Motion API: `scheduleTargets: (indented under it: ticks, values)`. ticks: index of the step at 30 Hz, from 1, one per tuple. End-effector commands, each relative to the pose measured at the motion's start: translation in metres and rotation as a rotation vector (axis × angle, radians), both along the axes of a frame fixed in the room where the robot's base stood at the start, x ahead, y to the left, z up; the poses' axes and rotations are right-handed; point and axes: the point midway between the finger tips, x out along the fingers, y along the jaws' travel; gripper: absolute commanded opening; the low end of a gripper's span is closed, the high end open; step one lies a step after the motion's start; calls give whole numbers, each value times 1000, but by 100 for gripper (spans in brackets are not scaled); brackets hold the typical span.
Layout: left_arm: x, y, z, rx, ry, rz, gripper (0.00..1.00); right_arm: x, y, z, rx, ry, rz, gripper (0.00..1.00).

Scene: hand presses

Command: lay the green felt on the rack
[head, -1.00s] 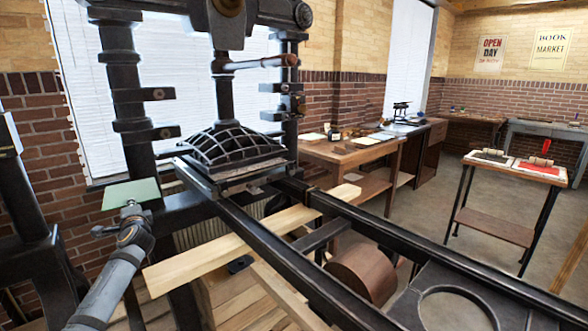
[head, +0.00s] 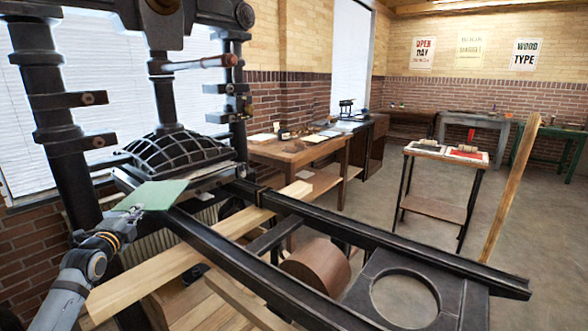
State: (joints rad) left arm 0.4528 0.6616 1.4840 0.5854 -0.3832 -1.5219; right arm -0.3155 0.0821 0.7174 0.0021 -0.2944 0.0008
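The green felt (head: 152,194) is a flat pale green sheet at the left of the head view, in front of the press. My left gripper (head: 132,212) is at its near edge, and the felt stays up off any surface there, so the gripper appears shut on it. The fingertips are small and partly hidden by the sheet. My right gripper is out of view. I cannot make out a rack for certain in this view.
A large black hand press (head: 180,150) stands close, its two long rails (head: 370,240) running to the lower right. A light wooden beam (head: 150,280) lies below them. A small inking table (head: 440,152) and a wooden bench (head: 300,152) stand beyond, with open floor between.

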Motion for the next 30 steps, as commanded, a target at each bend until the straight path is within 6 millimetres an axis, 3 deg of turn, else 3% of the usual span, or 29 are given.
scheduleTargets:
  ticks: [5,8,13,18,25,30]
  values:
    - [-20,-58,-44,-4,6,-92,0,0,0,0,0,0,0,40]
    - [-42,-102,-72,-7,6,-160,0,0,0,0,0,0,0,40]
    - [-108,-185,-113,-10,4,-282,0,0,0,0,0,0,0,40]
    - [-176,-241,-123,-7,3,-352,0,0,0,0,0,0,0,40]
    - [-224,-268,-115,-3,1,-377,0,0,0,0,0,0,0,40]
    - [-223,-268,-115,0,0,-377,0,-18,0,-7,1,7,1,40]
